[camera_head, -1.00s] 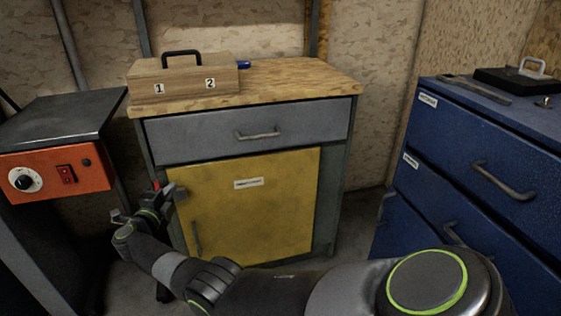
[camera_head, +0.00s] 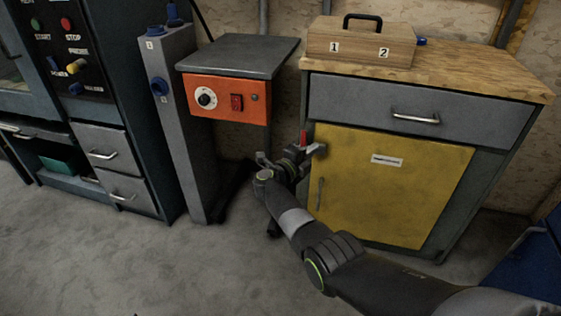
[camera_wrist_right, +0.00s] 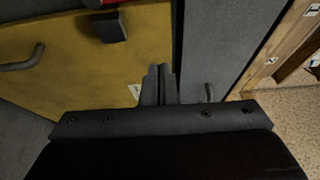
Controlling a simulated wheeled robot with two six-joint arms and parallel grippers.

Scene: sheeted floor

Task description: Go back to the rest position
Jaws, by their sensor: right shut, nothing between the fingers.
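My right gripper (camera_head: 315,149) is at the end of my arm, which reaches in from the lower right in the head view. It is in front of the upper left corner of the yellow cabinet door (camera_head: 385,195). In the right wrist view the two fingers (camera_wrist_right: 158,75) are together with nothing between them. The yellow door (camera_wrist_right: 75,70) lies beyond them; I cannot tell whether they touch it. My left gripper is not in view.
The cabinet has a grey drawer (camera_head: 385,107) and wooden top, with a numbered wooden box (camera_head: 345,45) on it. Left are an orange control box (camera_head: 228,98), a grey post (camera_head: 180,125) and a machine cabinet (camera_head: 105,150). Blue drawers (camera_head: 530,265) stand lower right. The floor (camera_head: 150,265) is clear at front left.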

